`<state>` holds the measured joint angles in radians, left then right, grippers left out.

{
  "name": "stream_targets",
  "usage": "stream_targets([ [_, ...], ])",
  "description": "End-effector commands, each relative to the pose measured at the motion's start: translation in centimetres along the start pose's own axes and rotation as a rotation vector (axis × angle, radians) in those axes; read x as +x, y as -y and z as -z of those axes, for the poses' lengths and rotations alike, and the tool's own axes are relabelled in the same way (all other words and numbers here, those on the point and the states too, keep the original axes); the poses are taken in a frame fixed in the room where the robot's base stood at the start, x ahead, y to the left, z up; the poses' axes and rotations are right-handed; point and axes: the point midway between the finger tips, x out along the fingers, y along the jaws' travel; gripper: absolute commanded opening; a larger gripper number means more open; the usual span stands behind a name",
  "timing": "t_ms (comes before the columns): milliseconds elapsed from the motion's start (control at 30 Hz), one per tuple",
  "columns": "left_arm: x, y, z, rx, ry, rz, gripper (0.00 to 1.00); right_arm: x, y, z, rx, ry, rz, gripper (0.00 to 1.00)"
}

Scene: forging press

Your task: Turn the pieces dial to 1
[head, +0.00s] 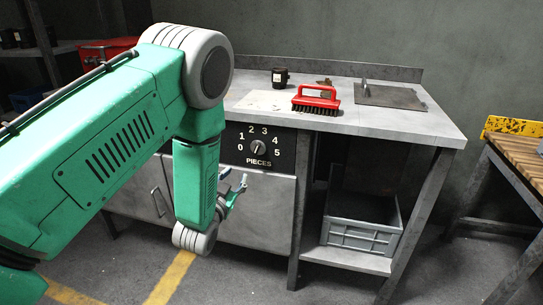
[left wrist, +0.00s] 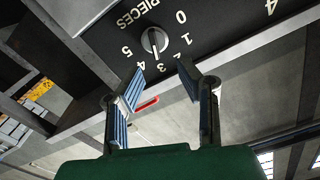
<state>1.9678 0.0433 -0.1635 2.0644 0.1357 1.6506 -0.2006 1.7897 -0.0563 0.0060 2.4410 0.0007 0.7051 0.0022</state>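The pieces dial (head: 258,147) is a round dark knob on a black panel (head: 285,159) at the front of the grey bench, numbered 0 to 5. In the left wrist view the dial (left wrist: 154,40) appears with its numbers turned around; its light mark points roughly toward the 3, though I cannot read it exactly. My left gripper (head: 238,187) is in front of the bench, below and left of the dial in the head view. In the left wrist view its two blue-padded fingers (left wrist: 161,77) are apart, with nothing between them, and the dial lies beyond the tips. My right gripper is out of view.
A red brush (head: 316,99), a dark mug (head: 279,77) and a metal plate (head: 391,96) are on the bench top (head: 375,119). A grey crate (head: 362,226) stands on the lower shelf. A wooden-topped table (head: 522,152) is at the right. The floor before the bench is clear.

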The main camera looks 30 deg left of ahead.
Motion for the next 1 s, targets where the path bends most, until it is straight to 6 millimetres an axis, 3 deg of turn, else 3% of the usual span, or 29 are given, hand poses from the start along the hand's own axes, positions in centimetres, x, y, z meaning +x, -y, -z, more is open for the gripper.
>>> stream_targets([
  [400,8.5,-0.5,0.2,0.003,-0.004,-0.002,0.31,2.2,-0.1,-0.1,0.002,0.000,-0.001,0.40],
  [600,11.5,-0.3,-0.1,-0.002,-0.001,-0.003,0.31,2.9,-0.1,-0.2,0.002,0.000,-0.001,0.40],
  [1000,12.6,-0.7,0.6,0.006,0.000,-0.004,0.31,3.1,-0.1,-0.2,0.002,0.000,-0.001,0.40],
])
